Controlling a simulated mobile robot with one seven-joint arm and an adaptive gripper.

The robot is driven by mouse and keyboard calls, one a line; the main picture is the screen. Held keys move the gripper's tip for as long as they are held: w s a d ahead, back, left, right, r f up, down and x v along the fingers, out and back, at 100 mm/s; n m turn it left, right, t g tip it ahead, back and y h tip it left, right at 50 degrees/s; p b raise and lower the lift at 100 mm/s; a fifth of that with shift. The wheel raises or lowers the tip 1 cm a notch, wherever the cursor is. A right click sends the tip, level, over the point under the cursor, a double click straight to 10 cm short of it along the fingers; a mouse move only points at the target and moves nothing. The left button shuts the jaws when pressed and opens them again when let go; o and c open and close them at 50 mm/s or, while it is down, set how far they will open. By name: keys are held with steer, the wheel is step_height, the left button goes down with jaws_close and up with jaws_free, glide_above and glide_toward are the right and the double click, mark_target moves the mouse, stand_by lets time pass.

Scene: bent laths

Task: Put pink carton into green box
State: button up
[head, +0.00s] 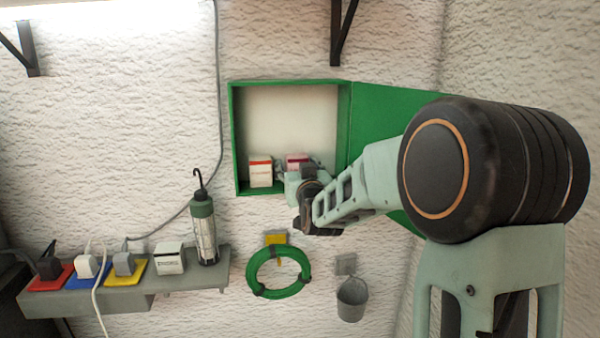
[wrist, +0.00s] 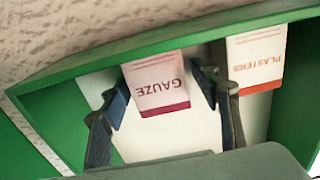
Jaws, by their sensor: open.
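The pink carton (head: 297,160), white with a crimson band and marked GAUZE, is inside the green box (head: 233,140) on the wall. It is at the right part of the box, beside another carton. In the wrist view the pink carton (wrist: 157,80) appears upside down near the box's front edge (wrist: 80,64). My gripper (wrist: 163,88) is open, with one finger on each side of this carton. A gap shows on the right; I cannot tell whether the left finger touches. In the head view my gripper (head: 300,173) hides the carton's lower part.
A white carton marked PLASTERS (head: 260,171), with an orange-red band, stands left of the pink one. The box's green door (head: 385,125) hangs open to the right. Below are a shelf (head: 190,282) with a lamp (head: 204,230), a green coil (head: 253,278) and a bucket (head: 352,300).

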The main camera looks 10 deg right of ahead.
steer(key=s+b, duration=0.2)
steer(key=s, duration=0.9)
steer(key=shift+s, duration=0.35)
steer(key=shift+r, duration=0.1)
